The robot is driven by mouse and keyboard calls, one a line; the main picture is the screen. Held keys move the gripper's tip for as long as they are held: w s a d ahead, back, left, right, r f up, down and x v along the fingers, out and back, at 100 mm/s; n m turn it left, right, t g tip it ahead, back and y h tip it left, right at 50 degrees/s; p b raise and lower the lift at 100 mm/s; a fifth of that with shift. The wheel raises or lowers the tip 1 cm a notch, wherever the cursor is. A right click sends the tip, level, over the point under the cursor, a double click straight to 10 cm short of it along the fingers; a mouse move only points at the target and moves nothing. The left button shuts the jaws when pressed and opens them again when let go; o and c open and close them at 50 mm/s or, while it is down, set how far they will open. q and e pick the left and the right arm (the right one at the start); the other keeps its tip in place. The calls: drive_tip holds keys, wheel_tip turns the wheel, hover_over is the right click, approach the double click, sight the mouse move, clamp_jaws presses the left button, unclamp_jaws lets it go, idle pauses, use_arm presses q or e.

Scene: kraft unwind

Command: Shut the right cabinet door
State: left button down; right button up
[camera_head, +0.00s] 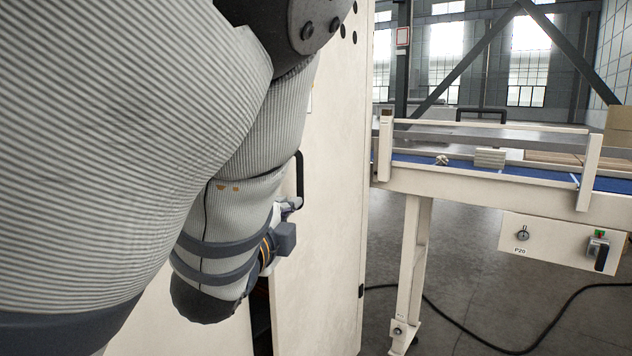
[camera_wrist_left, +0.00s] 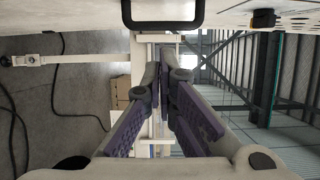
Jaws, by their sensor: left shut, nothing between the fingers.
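The right cabinet door (camera_head: 335,130) is a tall cream panel in the head view. A dark gap shows at its lower left edge, beside another cream panel, so it looks not flush. Its black bar handle (camera_head: 300,180) also shows at the top of the wrist view (camera_wrist_left: 162,24). My left gripper (camera_wrist_left: 165,72) is shut and empty, its fingertips close to the handle; contact cannot be told. In the head view my left arm hides most of this gripper and much of the cabinet. My right gripper is not in view.
A cream conveyor frame (camera_head: 480,190) with a blue belt stands right of the cabinet. A control box (camera_head: 560,243) hangs on its side. A black cable (camera_head: 490,343) lies on the grey floor. Floor between the cabinet and the conveyor leg is narrow.

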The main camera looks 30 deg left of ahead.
use_arm(q)
drive_tip(key=w+a, duration=0.4)
drive_tip(key=w, duration=0.1)
drive_tip(key=w+a, duration=0.2)
drive_tip(key=w, duration=0.1)
drive_tip(key=shift+w+a, duration=0.15)
drive_tip(key=shift+a, duration=0.25)
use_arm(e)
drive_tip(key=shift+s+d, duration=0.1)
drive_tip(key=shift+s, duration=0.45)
